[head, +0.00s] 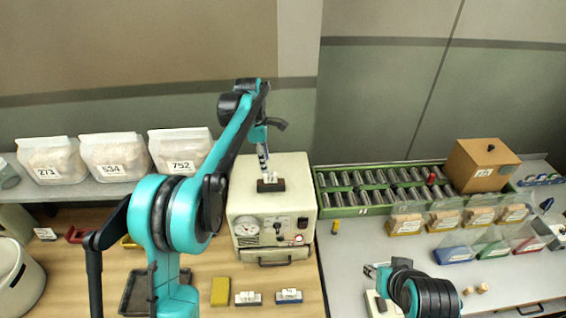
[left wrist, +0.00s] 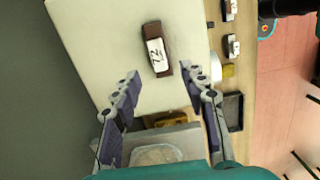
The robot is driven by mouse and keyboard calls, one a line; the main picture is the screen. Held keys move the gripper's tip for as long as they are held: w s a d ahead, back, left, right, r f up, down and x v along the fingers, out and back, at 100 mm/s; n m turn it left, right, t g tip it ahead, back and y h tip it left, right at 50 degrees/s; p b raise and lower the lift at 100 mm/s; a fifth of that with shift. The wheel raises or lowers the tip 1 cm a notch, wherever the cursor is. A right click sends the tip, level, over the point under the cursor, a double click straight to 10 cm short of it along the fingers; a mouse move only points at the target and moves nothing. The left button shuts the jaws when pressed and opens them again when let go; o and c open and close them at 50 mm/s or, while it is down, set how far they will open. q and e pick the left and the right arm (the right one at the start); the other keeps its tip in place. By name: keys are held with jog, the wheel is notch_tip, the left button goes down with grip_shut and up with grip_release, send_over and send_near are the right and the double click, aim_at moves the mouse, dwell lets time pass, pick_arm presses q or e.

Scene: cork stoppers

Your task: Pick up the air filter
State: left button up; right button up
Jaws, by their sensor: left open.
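A dark brown block with a white label (head: 271,187) lies on top of the cream machine (head: 243,196). It also shows in the left wrist view (left wrist: 152,32), its label turned towards the camera. No thing is plainly marked as an air filter, so I cannot tell for certain that this block is it. My left gripper (head: 264,165) is above the machine top, close over the block. In the left wrist view the left gripper (left wrist: 160,72) is open and empty, with the block ahead between its spread fingers. My right gripper (head: 376,271) is low over the right bench, its jaws unclear.
Labelled bags (head: 112,155) stand on the shelf at left. Two white-labelled blocks (head: 289,296) and a yellow block (head: 220,291) lie on the wooden table before the machine. A green rack of metal cylinders (head: 350,212) and a brown box (head: 483,165) stand at right.

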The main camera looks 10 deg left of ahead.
aim_at(270, 174)
pick_arm(q)
jog(key=shift+w+d, duration=0.1)
jog(key=shift+w, duration=0.2)
jog(key=shift+f+n, duration=0.3)
jog(key=f, duration=0.2)
jog(key=d+f, duration=0.1)
jog(key=f, duration=0.1)
jog(key=f+p, duration=0.1)
jog(key=f, duration=0.1)
jog(key=shift+d+f, duration=0.2)
jog(key=shift+d, duration=0.05)
jog(key=shift+a+f, duration=0.1)
jog(key=shift+f, duration=0.2)
grip_shut()
